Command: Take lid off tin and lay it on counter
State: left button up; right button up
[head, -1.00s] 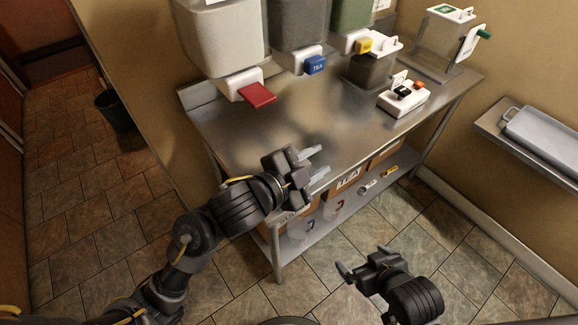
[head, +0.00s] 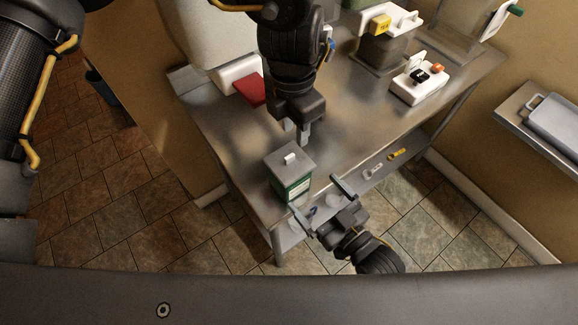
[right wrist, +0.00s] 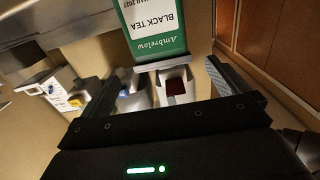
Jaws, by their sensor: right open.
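The tin (head: 292,188) is a green box with a white label, upright at the front edge of the steel counter (head: 222,143). In the right wrist view, the tin's green "Black Tea" label (right wrist: 155,28) shows upside down beyond the open fingers.
A dispenser with a red handle (head: 250,89) stands behind my left arm. A white block with black and orange knobs (head: 420,82) sits on the right of the counter. The counter left of the tin is clear. A lower shelf (head: 385,165) holds small items.

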aim_at(280, 153)
jog(key=shift+w+a+r, duration=0.15)
jog(key=shift+w+a, duration=0.05)
jog(key=shift+w, duration=0.05)
jog(key=x, duration=1)
jog(key=shift+a, duration=0.1)
jog(key=shift+c, duration=0.3)
